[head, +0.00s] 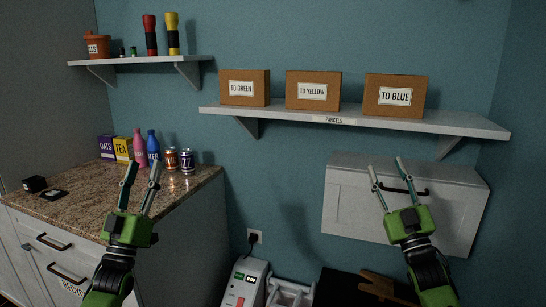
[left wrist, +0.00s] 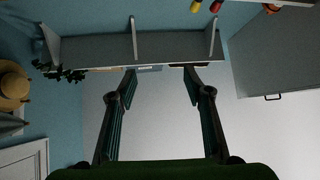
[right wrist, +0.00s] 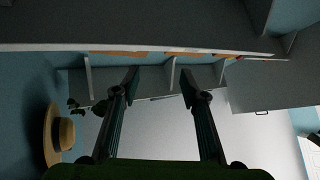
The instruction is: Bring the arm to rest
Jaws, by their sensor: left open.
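My left gripper (head: 143,166) is raised in front of the granite counter (head: 80,200), pointing up, its fingers apart with nothing between them. The left wrist view (left wrist: 162,72) also shows its two fingers spread and empty. My right gripper (head: 385,166) is raised in front of the white wall cabinet (head: 455,212), pointing up. Its fingers are apart and empty in the head view and in the right wrist view (right wrist: 160,75). Neither gripper holds anything.
Bottles, boxes and cans (head: 187,161) stand at the counter's back. A white and grey device (head: 247,283) is low in the middle.

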